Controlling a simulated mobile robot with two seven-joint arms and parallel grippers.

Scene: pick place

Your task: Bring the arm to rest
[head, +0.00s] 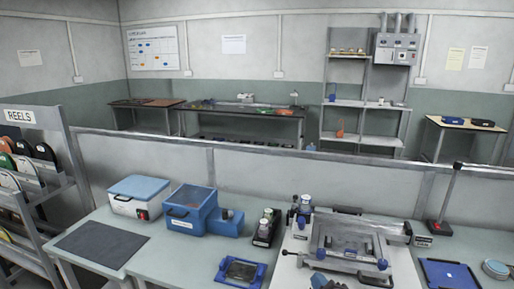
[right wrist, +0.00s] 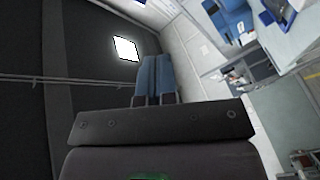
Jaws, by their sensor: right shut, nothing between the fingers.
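My right gripper (right wrist: 153,82) shows in the right wrist view, its two blue fingers together with nothing between them. The wrist camera is tilted: a dark wall with a bright panel fills the left, and benches lie at the upper right. In the head view a small blue and dark shape (head: 322,282) at the bottom edge may be part of this gripper; I cannot tell for sure. My left gripper is in neither view.
A long bench holds a dark mat (head: 102,244), a blue-lidded box (head: 138,196), a blue bin (head: 190,211), a metal frame machine (head: 350,245) and a blue tray (head: 450,274). A reel rack (head: 40,165) stands at the left. A low partition (head: 260,165) runs behind the bench.

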